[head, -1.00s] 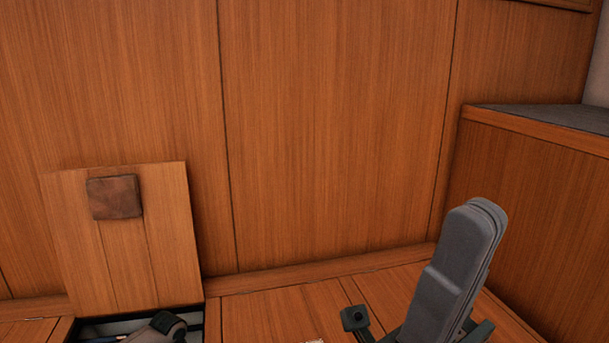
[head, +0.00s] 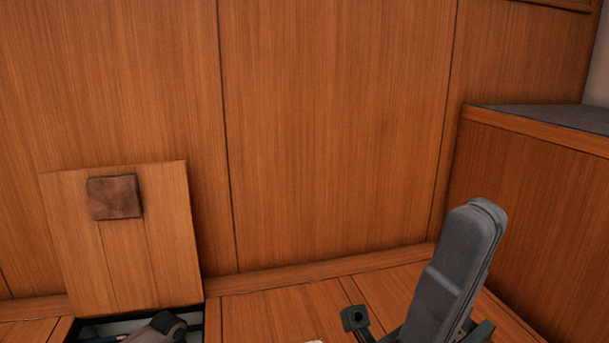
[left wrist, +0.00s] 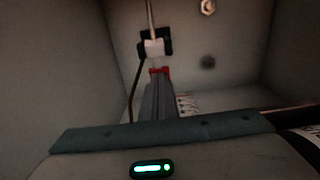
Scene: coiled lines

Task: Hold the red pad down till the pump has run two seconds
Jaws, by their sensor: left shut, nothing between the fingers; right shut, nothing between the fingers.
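The red pad (left wrist: 154,71) shows as a small red strip in the left wrist view, below a white block on a black mount. My left gripper (left wrist: 158,80) is shut and empty; its grey fingers reach up to the pad and hide part of it. Its tips look to be at the pad, but I cannot tell whether they press it down. In the head view my left wrist is down in the floor opening at the bottom left. My right gripper (head: 482,212) is shut and empty, pointing up at the lower right. I cannot make out the pump.
A wooden lid (head: 160,240) with a brown square patch (head: 114,197) stands open against the panelled wall. The floor opening (head: 212,322) is below it. A raised wooden bench (head: 540,190) stands at the right. Pale walls closely surround my left gripper.

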